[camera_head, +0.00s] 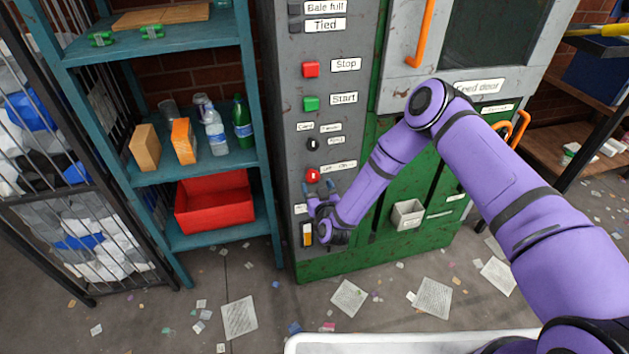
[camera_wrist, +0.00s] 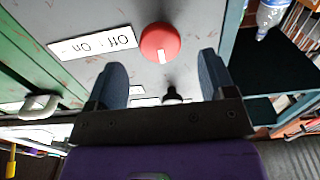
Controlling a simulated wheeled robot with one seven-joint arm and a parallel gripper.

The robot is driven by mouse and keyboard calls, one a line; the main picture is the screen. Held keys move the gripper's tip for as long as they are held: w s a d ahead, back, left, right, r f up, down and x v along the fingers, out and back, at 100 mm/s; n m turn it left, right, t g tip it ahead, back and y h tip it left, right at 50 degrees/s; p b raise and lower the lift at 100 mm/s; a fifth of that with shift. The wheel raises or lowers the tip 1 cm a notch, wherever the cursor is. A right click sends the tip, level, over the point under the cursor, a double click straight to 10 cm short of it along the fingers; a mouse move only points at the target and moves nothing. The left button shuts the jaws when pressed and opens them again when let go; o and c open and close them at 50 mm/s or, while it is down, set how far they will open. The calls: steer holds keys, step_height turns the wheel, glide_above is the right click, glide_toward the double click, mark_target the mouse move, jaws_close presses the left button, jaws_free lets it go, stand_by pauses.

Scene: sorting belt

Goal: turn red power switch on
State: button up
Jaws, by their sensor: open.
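The red power switch (camera_head: 313,175) is a round red knob with a white mark on the grey control panel (camera_head: 283,130). In the wrist view the red knob (camera_wrist: 160,42) sits just beyond my fingertips and between their lines, with its white mark pointing toward my gripper. A white "Off - On" label (camera_wrist: 93,45) is beside it. My gripper (camera_head: 320,188) is just below the knob in the head view. In the wrist view my gripper (camera_wrist: 162,75) has its two blue-grey fingers spread apart with nothing between them. I cannot tell whether a finger touches the knob.
A black selector knob (camera_head: 312,144), the green Start button (camera_head: 310,104) and the red Stop button (camera_head: 310,69) are above on the panel. A teal shelf (camera_head: 200,160) with bottles and a red bin (camera_head: 214,203) stands left. Papers litter the floor.

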mark_target(313, 178)
steer(key=shift+x, duration=1.95)
steer(key=c, duration=0.9)
